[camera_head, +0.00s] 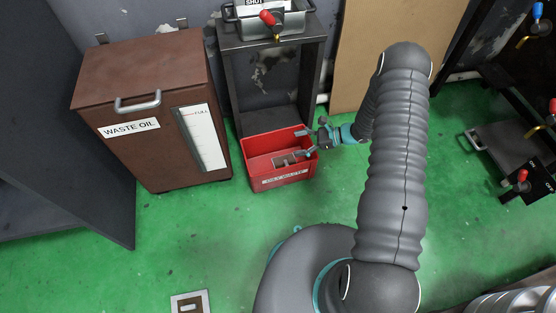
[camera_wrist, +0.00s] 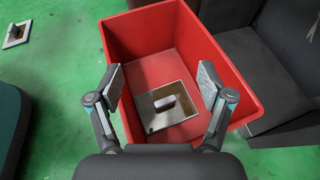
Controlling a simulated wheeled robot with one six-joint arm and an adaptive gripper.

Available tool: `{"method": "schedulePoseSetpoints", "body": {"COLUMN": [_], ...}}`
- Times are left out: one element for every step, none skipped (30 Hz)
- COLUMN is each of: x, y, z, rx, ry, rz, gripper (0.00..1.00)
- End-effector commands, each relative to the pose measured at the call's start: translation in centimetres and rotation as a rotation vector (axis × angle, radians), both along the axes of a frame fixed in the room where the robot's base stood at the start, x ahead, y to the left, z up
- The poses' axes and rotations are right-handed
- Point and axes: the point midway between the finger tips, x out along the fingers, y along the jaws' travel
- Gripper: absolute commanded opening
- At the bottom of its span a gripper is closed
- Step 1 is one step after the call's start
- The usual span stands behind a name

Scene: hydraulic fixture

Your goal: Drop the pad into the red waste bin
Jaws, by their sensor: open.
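The red waste bin (camera_head: 282,180) stands on the green floor, open at the top, with a white label on its front. It fills the middle of the wrist view (camera_wrist: 150,20). My gripper (camera_head: 305,144) is over the bin's right side. In the wrist view my gripper (camera_wrist: 161,87) has its fingers wide apart with nothing between them, and the pad is below them.
A similar square plate with a block (camera_head: 190,303) lies on the floor at the front; it also shows in the wrist view (camera_wrist: 17,34). A brown waste oil cabinet (camera_head: 150,110) stands left of the bin. A dark stand (camera_head: 270,75) is behind it.

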Motion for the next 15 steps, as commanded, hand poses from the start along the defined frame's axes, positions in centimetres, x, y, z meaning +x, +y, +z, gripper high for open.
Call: {"method": "schedulePoseSetpoints", "body": {"x": [0.1,0.1,0.1,0.1,0.0,0.0,0.0,0.0,0.0,0.0,0.0,0.0,0.0,-0.1,-0.1], "y": [-1.1,-1.6,-2.2,-2.7,-3.1,-3.6,-4.0,-4.3,-4.6,-4.8,-5.0,-5.2,-5.3,-5.4,-5.4], "z": [0.4,0.6,0.9,1.1,1.3,1.5,1.6,1.7,1.9,2.0,2.0,2.1,2.2,2.2,2.2], "rx": [0.001,0.001,0.001,0.001,0.000,0.000,0.000,0.000,0.000,0.001,0.001,0.001,0.001,0.001,0.001], "ry": [-0.001,-0.001,-0.001,-0.002,-0.002,-0.001,-0.001,0.000,0.001,0.001,0.001,0.001,0.001,0.001,0.001], "rz": [-0.004,-0.003,-0.003,-0.004,-0.001,-0.002,-0.003,-0.002,-0.001,0.000,0.000,0.000,0.000,0.000,0.000], "gripper": [0.80,0.80,0.80,0.80,0.80,0.80,0.80,0.80,0.80,0.80,0.80,0.80,0.80,0.80,0.80]}}
